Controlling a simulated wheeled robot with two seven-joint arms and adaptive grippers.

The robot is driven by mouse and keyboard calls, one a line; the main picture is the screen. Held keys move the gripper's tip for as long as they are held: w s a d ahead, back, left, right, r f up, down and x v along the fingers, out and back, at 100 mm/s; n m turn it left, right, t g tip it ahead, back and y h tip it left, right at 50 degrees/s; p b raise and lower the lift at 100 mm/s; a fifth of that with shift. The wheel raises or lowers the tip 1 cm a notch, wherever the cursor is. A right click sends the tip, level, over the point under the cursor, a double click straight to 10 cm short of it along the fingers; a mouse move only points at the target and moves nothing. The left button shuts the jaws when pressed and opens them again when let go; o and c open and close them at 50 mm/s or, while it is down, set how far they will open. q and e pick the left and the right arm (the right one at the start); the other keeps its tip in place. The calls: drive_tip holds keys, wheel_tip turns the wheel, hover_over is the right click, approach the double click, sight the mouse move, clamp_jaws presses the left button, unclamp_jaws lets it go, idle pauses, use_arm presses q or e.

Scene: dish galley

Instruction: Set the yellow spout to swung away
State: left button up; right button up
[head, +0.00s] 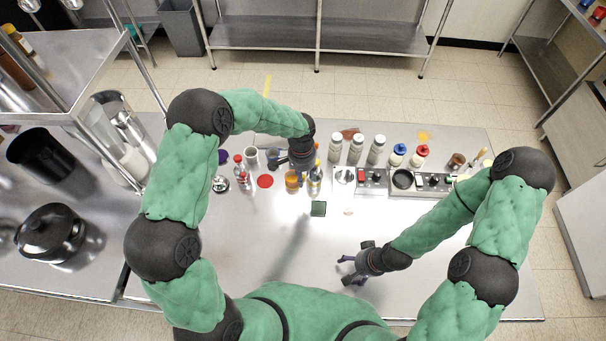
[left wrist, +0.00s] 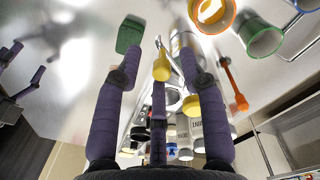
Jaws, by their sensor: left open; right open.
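The yellow spout (left wrist: 162,66) shows in the left wrist view as a small yellow piece between the spread purple fingers of my left gripper (left wrist: 160,60). The fingers stand apart on either side of it in the picture; I cannot tell whether any finger touches it. In the head view my left gripper (head: 302,163) is over the back middle of the counter, among small bottles, and its arm hides much there. I cannot clearly make out the spout in that view. My right gripper (head: 356,265) is open and empty over the front of the counter.
A green block (head: 318,208) lies in front of my left gripper. White-bodied bottles (head: 356,148) and a control panel (head: 420,181) stand to the right. An orange-rimmed ring (left wrist: 212,12) and a green cup (left wrist: 262,40) are close by. The front of the counter (head: 300,250) is mostly clear.

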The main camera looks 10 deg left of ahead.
use_arm(q)
wheel_tip(320, 180, up, 12)
drive_tip(key=shift+a, duration=0.15)
idle(0.4)
drive_tip(key=shift+w, duration=0.1)
